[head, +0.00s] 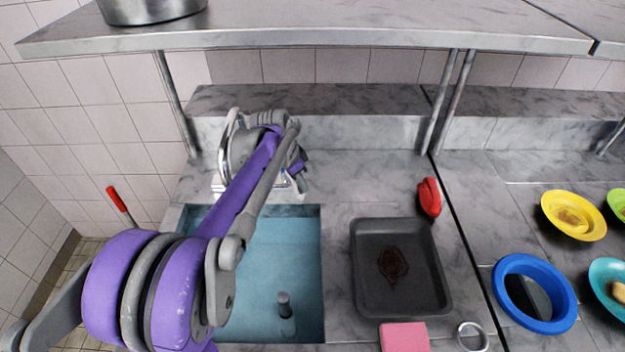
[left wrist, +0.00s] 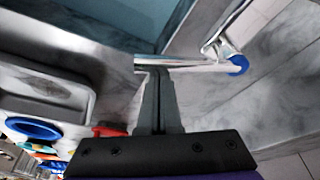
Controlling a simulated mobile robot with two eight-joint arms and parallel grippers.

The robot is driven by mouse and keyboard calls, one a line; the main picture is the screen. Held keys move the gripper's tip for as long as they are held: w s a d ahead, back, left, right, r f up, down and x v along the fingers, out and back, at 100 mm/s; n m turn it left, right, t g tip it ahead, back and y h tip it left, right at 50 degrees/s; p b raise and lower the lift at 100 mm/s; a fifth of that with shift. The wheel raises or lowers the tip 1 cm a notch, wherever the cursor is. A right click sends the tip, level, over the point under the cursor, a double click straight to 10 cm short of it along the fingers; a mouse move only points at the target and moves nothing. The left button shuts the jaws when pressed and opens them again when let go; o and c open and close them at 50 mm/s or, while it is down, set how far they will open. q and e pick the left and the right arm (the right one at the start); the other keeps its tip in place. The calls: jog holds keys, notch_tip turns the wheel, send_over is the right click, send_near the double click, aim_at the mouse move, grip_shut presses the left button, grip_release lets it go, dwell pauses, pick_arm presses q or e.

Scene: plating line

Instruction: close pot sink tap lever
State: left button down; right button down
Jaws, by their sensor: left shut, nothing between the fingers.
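The chrome tap (head: 228,132) stands at the back of the sink, largely hidden behind my left arm in the head view. In the left wrist view a chrome tap bar (left wrist: 195,65) runs across, with a blue cap on its right end. My left gripper (left wrist: 157,72) is shut and empty, with its fingertips overlapping the left part of this bar. I cannot tell whether they touch it. The lever's position is not clear. The pot sink (head: 305,270) holds bluish water or lining with a small upright post in it. My right gripper is not in view.
A dark tray (head: 400,245) with a brown stain lies right of the sink, near a red object (head: 429,197) and a pink block (head: 404,336). A metal shelf (head: 330,32) overhangs the back.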

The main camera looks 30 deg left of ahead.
pick_arm(q)
jog(key=shift+s+a, duration=0.7)
jog(key=shift+s, duration=0.2)
jog(key=shift+s+a, duration=0.45)
jog(key=shift+a, duration=0.05)
